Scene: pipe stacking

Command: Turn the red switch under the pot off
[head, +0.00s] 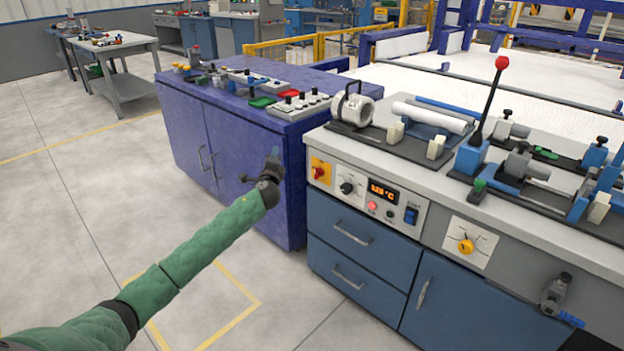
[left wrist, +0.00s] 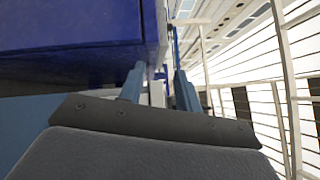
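A red rotary switch (head: 319,172) sits on a small yellow plate at the upper left of the grey bench's front panel. Above it on the bench top stands a metal pot-like cylinder (head: 357,107) with a dark handle. My left gripper (head: 273,156) is in front of the purple cabinet, left of the switch and apart from it. In the left wrist view its two blue fingers (left wrist: 158,85) stand apart with nothing between them. The switch cannot be made out in the left wrist view. I do not see my right gripper.
The panel also has a black knob (head: 347,187), an orange temperature display (head: 383,192), a blue rocker switch (head: 411,215) and a yellow knob (head: 466,246). A tall red-tipped lever (head: 489,100) rises from the bench top. Floor in front of the purple cabinet (head: 222,160) is clear.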

